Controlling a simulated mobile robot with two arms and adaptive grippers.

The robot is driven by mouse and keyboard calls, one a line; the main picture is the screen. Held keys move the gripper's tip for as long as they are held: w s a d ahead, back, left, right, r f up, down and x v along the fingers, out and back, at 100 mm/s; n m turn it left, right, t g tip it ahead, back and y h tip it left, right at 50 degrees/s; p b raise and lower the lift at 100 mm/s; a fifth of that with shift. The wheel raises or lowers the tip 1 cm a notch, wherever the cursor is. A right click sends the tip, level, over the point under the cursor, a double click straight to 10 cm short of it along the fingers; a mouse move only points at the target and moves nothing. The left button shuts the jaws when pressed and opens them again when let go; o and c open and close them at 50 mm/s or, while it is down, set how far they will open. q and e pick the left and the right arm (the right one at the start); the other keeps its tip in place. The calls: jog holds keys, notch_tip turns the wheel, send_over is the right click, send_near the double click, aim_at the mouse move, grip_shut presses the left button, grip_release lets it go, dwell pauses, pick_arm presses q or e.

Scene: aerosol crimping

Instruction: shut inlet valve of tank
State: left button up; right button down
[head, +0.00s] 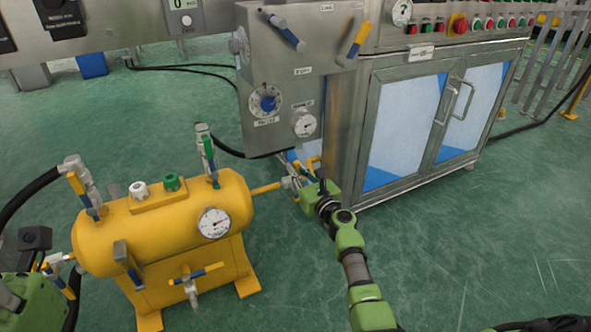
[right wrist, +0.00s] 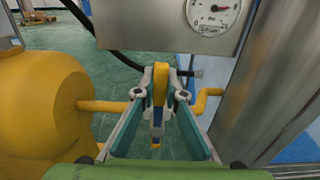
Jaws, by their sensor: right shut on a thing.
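The yellow tank (head: 165,225) lies on its stand at the lower left in the head view; its side also fills the left of the right wrist view (right wrist: 40,105). A pipe (head: 265,188) leads from its right end to a valve with a yellow and blue handle (right wrist: 160,88). My right gripper (head: 293,178) is at this valve, its fingers closed on the handle, which stands upright between them in the right wrist view (right wrist: 160,95). My left gripper (head: 45,270) is at the lower-left edge near a valve at the tank's left end; its fingers do not show clearly.
The tank carries other valves with handles and a round gauge (head: 214,223). A steel panel box (head: 280,90) with dials and handles hangs just above my right gripper. A steel cabinet (head: 435,115) stands to the right. The green floor at lower right is mostly clear.

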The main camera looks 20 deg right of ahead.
jog(key=shift+d, duration=0.1)
jog(key=c, duration=2.1)
grip_release()
jog(key=shift+s, duration=0.1)
jog(key=shift+s+d, duration=0.2)
jog(key=shift+s, duration=5.7)
